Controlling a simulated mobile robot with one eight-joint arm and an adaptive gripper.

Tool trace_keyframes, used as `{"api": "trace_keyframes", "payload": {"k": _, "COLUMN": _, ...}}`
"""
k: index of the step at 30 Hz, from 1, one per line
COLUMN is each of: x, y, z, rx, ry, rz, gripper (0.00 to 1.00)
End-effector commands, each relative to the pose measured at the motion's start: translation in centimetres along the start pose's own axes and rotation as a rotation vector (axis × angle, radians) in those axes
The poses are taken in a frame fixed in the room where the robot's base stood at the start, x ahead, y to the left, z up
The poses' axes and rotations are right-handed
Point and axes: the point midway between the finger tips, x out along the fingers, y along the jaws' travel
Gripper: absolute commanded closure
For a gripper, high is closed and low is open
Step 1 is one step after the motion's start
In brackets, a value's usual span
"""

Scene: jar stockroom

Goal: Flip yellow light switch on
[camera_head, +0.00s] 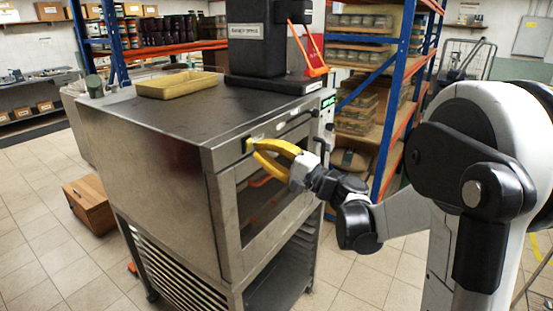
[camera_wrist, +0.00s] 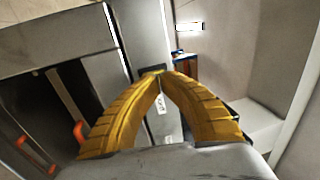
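My gripper (camera_head: 256,147) has two yellow fingers that reach the upper left front corner of a steel oven (camera_head: 150,150). In the wrist view the fingers (camera_wrist: 162,74) converge, and their tips appear to meet at the panel. A small yellow piece (camera_head: 249,145), which looks like the light switch, is on the oven's front top strip at the fingertips. The tips partly hide it, so its position and whether they touch it cannot be told. A small pale label (camera_wrist: 161,103) shows between the fingers in the wrist view.
A yellow tray (camera_head: 178,90) and a black machine (camera_head: 257,45) with an orange lever (camera_head: 308,55) stand on the oven. A blue and orange shelf rack (camera_head: 398,85) is behind at the right. A wooden box (camera_head: 90,205) lies on the floor at the left.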

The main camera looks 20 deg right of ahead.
Motion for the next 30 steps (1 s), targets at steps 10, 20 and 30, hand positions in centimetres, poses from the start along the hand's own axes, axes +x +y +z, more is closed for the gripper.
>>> {"api": "trace_keyframes", "payload": {"k": 10, "x": 1.9, "y": 0.0, "z": 0.0, "rx": 0.0, "ry": 0.0, "rz": 0.0, "gripper": 1.0}}
{"api": "trace_keyframes", "payload": {"k": 20, "x": 2.3, "y": -0.4, "z": 0.0, "rx": 0.001, "ry": -0.001, "rz": 0.036, "gripper": 1.0}}
{"api": "trace_keyframes", "payload": {"k": 30, "x": 3.0, "y": -0.3, "z": 0.0, "rx": 0.0, "ry": -0.001, "rz": 0.195, "gripper": 1.0}}
